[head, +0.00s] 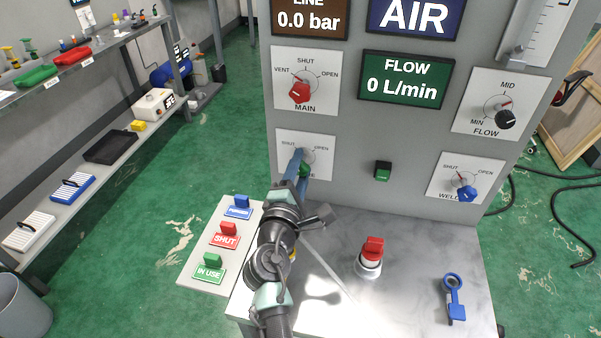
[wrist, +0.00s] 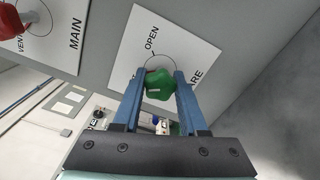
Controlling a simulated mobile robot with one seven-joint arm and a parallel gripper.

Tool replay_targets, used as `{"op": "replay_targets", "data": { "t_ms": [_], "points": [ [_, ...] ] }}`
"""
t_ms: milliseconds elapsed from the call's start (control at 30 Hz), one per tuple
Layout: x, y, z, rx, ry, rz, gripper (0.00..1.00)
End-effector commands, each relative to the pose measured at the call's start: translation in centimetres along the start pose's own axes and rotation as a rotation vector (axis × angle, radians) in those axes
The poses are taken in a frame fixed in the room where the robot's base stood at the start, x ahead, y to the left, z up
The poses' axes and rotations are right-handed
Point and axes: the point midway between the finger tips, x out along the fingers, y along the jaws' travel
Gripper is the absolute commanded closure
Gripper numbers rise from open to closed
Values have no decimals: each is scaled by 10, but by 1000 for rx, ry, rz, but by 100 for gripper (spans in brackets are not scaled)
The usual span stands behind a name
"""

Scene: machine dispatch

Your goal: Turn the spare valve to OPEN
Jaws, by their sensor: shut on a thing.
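The spare valve is a green knob (head: 307,170) on a white plate marked SHUT at upper left and OPEN at upper right. It sits low on the left of the grey panel. In the wrist view the knob (wrist: 159,82) is between my two blue fingers, with the word OPEN above it. My gripper (wrist: 158,88) is shut on the knob, one finger on each side. In the head view my gripper (head: 300,167) and arm cover part of the plate and most of the knob. I cannot tell which way the knob points.
The red MAIN knob (head: 300,92) is just above. A blue WELD knob (head: 467,193) and black FLOW knob (head: 506,119) are at right. Below are a red-topped part (head: 372,247), a blue key-like tag (head: 454,297) and a white board (head: 194,270) with coloured tags left of my arm.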

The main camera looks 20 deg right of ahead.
Motion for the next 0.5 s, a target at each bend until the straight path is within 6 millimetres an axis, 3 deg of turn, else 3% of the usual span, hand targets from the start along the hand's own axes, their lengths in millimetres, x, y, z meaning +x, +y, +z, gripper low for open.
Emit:
{"op": "replay_targets", "data": {
  "t_ms": [500],
  "points": [
    [0, -4, -2, 495, 1, 1, 100]
  ]
}}
